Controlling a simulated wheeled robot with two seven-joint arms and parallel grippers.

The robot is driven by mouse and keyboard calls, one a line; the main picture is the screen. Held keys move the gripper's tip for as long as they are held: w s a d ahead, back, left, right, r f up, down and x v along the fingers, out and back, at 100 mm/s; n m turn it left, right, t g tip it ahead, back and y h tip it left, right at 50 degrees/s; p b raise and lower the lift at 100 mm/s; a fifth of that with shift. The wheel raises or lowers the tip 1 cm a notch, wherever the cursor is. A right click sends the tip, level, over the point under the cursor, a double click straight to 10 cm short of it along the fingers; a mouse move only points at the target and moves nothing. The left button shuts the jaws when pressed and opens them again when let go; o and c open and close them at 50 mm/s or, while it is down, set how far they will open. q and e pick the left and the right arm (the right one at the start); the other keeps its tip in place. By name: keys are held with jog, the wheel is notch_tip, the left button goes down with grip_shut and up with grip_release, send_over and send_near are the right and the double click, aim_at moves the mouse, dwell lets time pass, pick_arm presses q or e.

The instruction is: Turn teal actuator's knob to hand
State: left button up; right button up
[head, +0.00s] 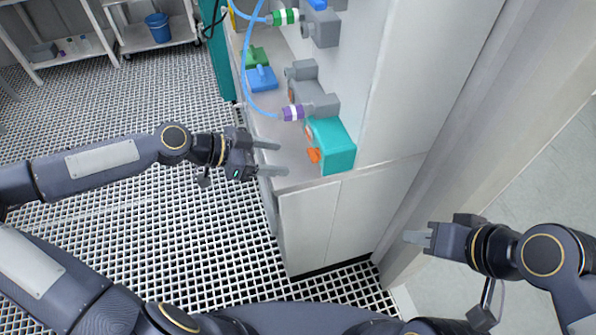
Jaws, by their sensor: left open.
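The teal actuator (333,143) sits near the front end of the cabinet ledge, fixed to grey valve parts behind it. Its small orange knob (314,155) sticks out on the side facing left; its exact setting is too small to read. My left gripper (273,158) is open, with its two fingers pointing right toward the knob, a short gap away and touching nothing. My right gripper (416,238) is at the right, away from the actuator, by the panel edge; whether its fingers are apart cannot be told.
A purple-banded fitting (293,113) on a blue hose (249,75) is just above the actuator. Blue (262,79) and green (256,58) parts lie farther along the ledge. The cabinet (335,215) and a tall panel (430,75) bound the right side. Open grating floor lies left.

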aim_at(313, 154)
pick_arm(q)
jog(key=shift+w+a+r+t+h, duration=0.15)
jog(key=shift+w+r+t+h, duration=0.15)
jog(key=shift+w+t+h, duration=0.15)
jog(key=x, duration=0.7)
jog(key=shift+w+d+f, duration=0.1)
jog(key=shift+d, duration=0.15)
jog(key=c, duration=1)
